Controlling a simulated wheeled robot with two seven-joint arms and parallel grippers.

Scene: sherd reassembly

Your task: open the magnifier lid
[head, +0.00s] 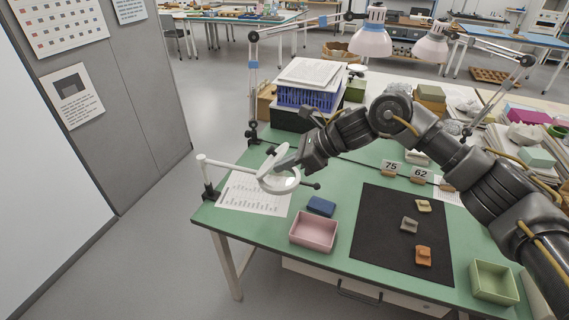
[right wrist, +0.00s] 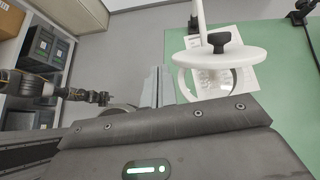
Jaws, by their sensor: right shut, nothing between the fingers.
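The magnifier (head: 292,186) is a white ring on a white arm, above a printed sheet at the table's left end. In the right wrist view its white round lid (right wrist: 252,56) carries a black knob (right wrist: 222,42). A ring with clear glass shows below the lid, and the sheet is seen through it. The lid looks tilted from the ring, but I cannot tell how far. My right gripper (head: 277,168) is shut and empty, close beside the lid and ring in the head view. Its fingers (right wrist: 158,86) show left of the lid in the wrist view; contact is unclear. My left gripper is not seen.
A pink tray (head: 314,246) and a blue block (head: 321,206) stand right of the sheet (head: 240,200). A dark mat (head: 378,250) holds several sherds. A blue crate (head: 310,97) stands behind. A green tray (head: 492,268) is at the right. Lamp arms rise behind the table.

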